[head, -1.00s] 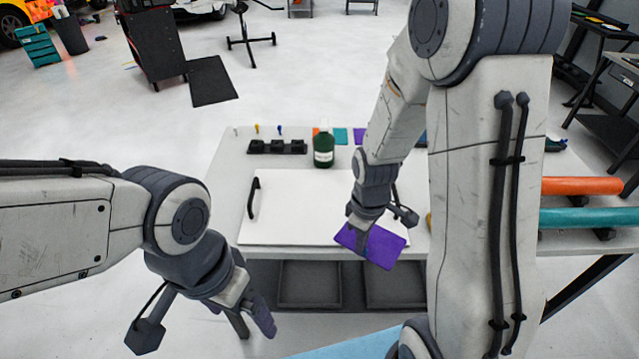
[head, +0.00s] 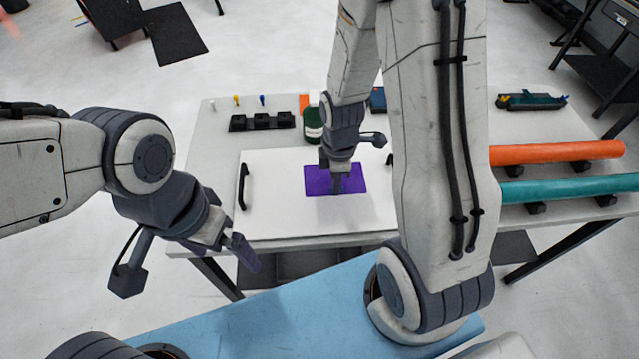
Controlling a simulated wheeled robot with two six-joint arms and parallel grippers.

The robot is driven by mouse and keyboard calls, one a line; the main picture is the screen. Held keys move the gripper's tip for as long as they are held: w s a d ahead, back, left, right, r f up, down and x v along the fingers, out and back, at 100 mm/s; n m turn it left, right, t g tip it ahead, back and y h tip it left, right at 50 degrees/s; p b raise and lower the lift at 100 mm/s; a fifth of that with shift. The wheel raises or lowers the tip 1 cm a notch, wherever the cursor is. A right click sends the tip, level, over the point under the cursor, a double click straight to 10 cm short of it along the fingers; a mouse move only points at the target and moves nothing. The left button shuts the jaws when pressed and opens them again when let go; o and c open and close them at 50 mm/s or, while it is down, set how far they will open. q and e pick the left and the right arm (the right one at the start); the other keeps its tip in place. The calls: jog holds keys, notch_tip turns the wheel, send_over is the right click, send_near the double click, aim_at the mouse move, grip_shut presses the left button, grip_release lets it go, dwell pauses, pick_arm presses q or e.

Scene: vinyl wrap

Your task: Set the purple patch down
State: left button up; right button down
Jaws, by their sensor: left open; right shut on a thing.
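The purple patch (head: 352,182) is a flat rectangle over the middle of the white panel (head: 285,215) on the table. My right gripper (head: 337,186) is shut on the purple patch from above and hides part of it. The patch looks level and close to the panel; I cannot tell whether it touches. My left gripper (head: 245,252) is open and empty, in front of the table's near left edge, away from the patch.
A black handle (head: 243,186) stands at the panel's left side. Behind the panel are a black holder (head: 262,121) and a dark green bottle (head: 313,124). Orange (head: 560,151) and teal (head: 575,188) rolls lie at right. The panel's left part is clear.

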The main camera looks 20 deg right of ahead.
aim_at(320, 183)
jog(key=w+f, duration=0.1)
jog(key=w+a+f, duration=0.1)
jog(key=w, duration=0.1)
jog(key=w+a+f, duration=0.1)
jog(key=shift+w+a+p, duration=0.15)
jog(key=shift+p, duration=0.15)
jog(key=shift+f, duration=2.05)
jog(key=shift+f, duration=0.2)
jog(key=c, duration=1)
grip_release()
jog(key=shift+c, duration=0.2)
jog(key=shift+r, duration=0.1)
